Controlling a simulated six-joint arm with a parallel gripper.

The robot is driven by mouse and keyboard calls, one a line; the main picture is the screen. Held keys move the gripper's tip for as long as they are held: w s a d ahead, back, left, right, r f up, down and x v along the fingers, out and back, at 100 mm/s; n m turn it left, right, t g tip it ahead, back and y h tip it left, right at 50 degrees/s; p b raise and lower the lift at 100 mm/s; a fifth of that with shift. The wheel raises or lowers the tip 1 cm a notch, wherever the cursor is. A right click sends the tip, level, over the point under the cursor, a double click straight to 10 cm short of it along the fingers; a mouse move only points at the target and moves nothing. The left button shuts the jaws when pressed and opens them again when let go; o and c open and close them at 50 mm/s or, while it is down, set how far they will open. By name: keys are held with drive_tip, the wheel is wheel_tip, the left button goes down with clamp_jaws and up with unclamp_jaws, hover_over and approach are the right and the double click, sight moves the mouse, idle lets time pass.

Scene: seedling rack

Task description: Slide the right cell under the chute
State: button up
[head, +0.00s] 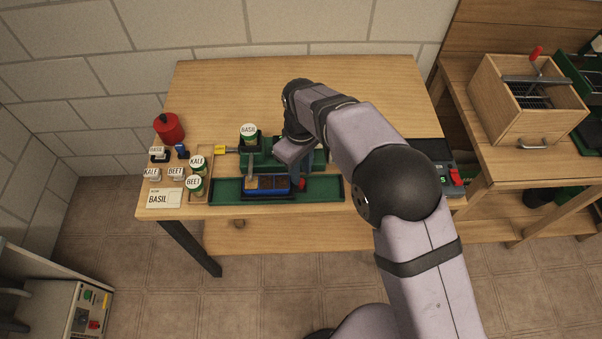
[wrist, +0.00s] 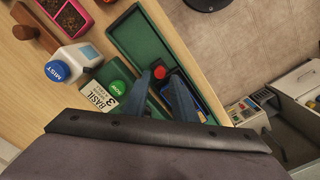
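A small blue cell tray (head: 267,191) with brown soil-filled cells sits in a long green track (head: 225,195) at the table's front. A chute (head: 251,167) comes down over its left part from below a jar labelled BASIL (head: 249,136). A red knob (head: 302,184) stands at the tray's right end. My gripper (wrist: 161,76) points down there, its two blue fingers apart on either side of the red knob (wrist: 161,71). A small gap seems to show around the knob. The blue tray (wrist: 203,102) is mostly hidden behind a finger in the wrist view.
Jars labelled KALE (head: 198,164) and BEET (head: 195,184) stand left of the track, with a BASIL card (head: 164,198). A red canister (head: 168,127) is behind. The wrist view shows a MIST bottle (wrist: 72,62) and green button (wrist: 119,88). The track's right part is empty.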

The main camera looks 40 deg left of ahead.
sight(269, 182)
drive_tip(key=shift+f+p, duration=0.5)
drive_tip(key=shift+f, duration=1.2)
drive_tip(key=shift+c, duration=0.4)
clamp_jaws()
drive_tip(key=s+a+b, duration=0.1)
drive_tip(key=s+a, duration=0.4)
drive_tip(key=a, duration=0.1)
drive_tip(key=shift+s+b, duration=0.3)
drive_tip(key=shift+s, duration=0.1)
drive_tip(key=shift+r, duration=0.1)
drive_tip(key=shift+o, duration=0.4)
unclamp_jaws()
drive_tip(key=shift+s, duration=0.15)
